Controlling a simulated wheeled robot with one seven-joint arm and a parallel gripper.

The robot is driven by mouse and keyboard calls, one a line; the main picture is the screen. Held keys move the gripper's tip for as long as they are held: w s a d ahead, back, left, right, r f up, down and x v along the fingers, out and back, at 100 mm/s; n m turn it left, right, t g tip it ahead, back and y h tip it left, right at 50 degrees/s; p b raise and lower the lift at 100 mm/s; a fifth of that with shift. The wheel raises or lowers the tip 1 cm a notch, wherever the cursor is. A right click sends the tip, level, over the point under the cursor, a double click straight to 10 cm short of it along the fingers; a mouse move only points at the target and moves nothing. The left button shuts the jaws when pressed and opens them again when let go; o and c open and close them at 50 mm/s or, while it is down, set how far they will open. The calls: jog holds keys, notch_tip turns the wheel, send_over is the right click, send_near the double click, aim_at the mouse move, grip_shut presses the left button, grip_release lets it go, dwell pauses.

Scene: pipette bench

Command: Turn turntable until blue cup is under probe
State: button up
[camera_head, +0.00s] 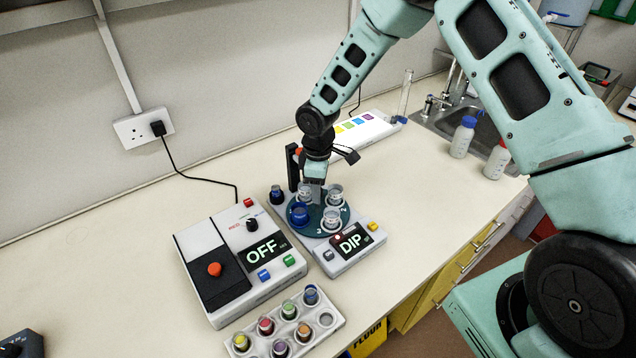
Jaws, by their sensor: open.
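The round dark teal turntable (313,229) sits on the grey device whose display reads DIP. The blue cup (299,216) stands on its front left part. Clear cups stand at its front right (332,219) and back right (335,196), and another is partly hidden at the back. A black upright post (293,168) stands behind the turntable; the probe itself cannot be made out clearly, as my wrist covers that area. My gripper (316,192) points down over the turntable's middle, among the cups. It is open; whether it touches anything cannot be told.
A dark blue-capped jar (277,195) stands left of the turntable. A device reading OFF (213,268) lies further left. A rack of coloured vials (325,338) is in front. A white box (366,128) lies behind. Bottles (463,137) stand by the sink.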

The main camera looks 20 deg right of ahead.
jog(key=shift+f, duration=0.1)
grip_shut()
jog(key=shift+m+b, duration=1.7)
jog(key=shift+m, duration=0.3)
jog(key=shift+m+b, duration=1.6)
jog(key=shift+m, duration=1)
jog(key=shift+m+b, duration=0.75)
jog(key=shift+m, duration=1.45)
jog(key=shift+m+b, duration=0.3)
jog(key=shift+m, duration=1.9)
